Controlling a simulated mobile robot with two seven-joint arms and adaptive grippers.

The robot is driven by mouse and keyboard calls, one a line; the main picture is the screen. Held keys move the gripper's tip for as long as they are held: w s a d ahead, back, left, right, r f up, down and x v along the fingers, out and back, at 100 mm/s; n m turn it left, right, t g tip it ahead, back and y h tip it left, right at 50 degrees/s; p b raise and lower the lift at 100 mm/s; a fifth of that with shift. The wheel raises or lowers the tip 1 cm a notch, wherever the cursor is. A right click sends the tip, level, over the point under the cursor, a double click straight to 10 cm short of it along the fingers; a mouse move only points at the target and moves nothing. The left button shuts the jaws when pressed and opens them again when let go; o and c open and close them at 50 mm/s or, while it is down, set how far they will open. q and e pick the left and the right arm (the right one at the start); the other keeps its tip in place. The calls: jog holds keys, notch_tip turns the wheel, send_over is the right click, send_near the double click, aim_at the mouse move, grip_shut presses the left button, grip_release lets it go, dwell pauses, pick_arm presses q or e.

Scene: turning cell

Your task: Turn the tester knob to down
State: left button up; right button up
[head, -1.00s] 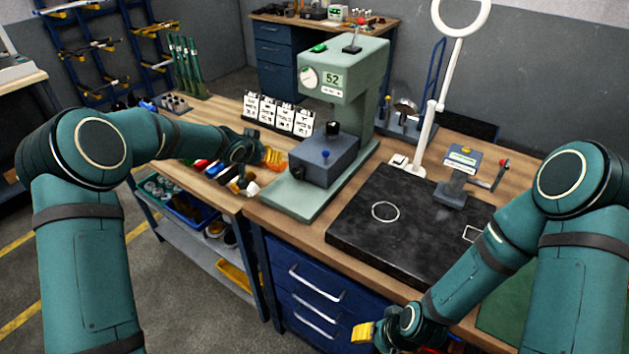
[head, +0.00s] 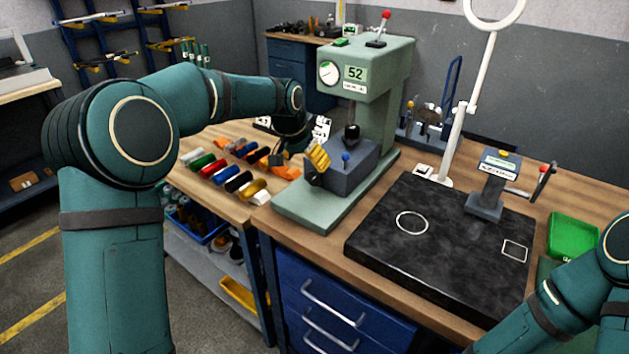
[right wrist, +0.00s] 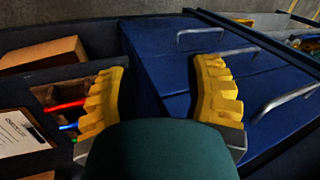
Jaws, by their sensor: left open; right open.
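The tester (head: 385,75) is a pale green column machine with a "52" display. On its base sits a dark grey block (head: 352,175) with a small blue ball-topped knob (head: 345,157) on its front and a black part above. A round white dial (head: 329,71) is on the head, and a red-ball lever stands on top. I cannot tell for certain which of these is the task's knob. My left gripper (head: 318,158) is open, its yellow fingers just left of the blue knob, apparently apart from it. My right gripper (right wrist: 160,90) is open and empty in the right wrist view.
A green tray (head: 573,237) is at the right. Several coloured pieces lie on the wooden bench to the left.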

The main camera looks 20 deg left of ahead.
aim_at(312, 174)
pick_arm(q)
jog(key=b+x, duration=0.1)
jog(key=x, duration=0.7)
jog(key=shift+f, duration=0.1)
jog(key=c, duration=1.3)
